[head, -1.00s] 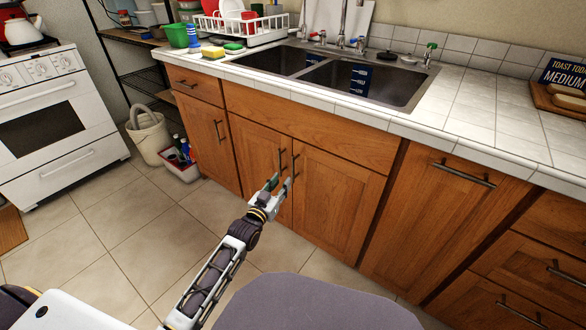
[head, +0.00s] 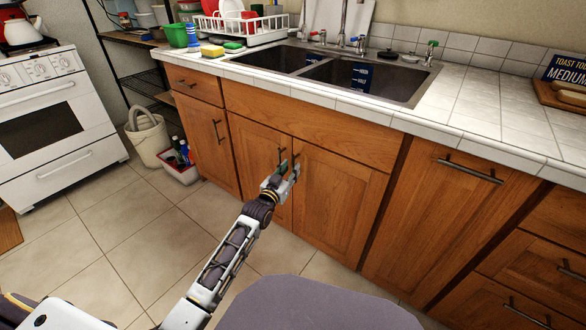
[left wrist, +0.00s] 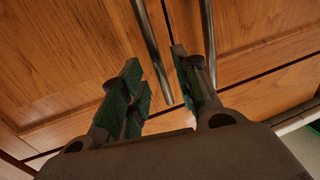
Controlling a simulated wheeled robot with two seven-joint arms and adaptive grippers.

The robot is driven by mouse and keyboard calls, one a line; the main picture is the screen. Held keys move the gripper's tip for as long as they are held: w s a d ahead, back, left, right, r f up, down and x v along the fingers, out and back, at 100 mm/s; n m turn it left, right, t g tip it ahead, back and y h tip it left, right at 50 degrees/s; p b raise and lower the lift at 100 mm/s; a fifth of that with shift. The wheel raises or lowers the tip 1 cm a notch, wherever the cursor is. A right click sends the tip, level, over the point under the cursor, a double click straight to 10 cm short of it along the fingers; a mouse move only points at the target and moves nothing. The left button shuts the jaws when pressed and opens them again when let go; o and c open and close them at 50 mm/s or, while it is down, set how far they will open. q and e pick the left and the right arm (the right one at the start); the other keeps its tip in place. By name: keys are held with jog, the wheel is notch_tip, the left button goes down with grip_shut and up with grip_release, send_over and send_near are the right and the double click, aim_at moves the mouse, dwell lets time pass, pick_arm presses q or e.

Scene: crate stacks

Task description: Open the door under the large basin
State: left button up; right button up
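The sink's large basin (head: 362,81) is on the right side of the sink. Below the sink are two wooden doors, a left door (head: 258,163) and a right door (head: 340,202), with upright metal handles beside their shared seam. My left gripper (head: 289,165) is at these handles, partly covering them. In the left wrist view, its dark green-padded fingers (left wrist: 158,80) are apart. One handle (left wrist: 151,42) extends into the gap between them; the other handle (left wrist: 207,35) passes close by the right finger. Contact cannot be told. Both doors look shut. My right gripper is not in view.
A cabinet with a horizontal handle (head: 470,171) and drawers stand to the right. A narrow door (head: 213,147) is to the left. A bucket (head: 149,138) and a red-and-white bin (head: 181,168) stand near the white stove (head: 57,118). The tiled floor before the doors looks clear.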

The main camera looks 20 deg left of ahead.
pick_arm(q)
jog(key=shift+w+d+b, duration=0.15)
jog(key=shift+w+b, duration=0.15)
jog(key=shift+w, duration=0.45)
jog(key=shift+w+d+b, duration=0.1)
jog(key=shift+w+b, duration=0.15)
jog(key=shift+w, duration=0.45)
grip_shut()
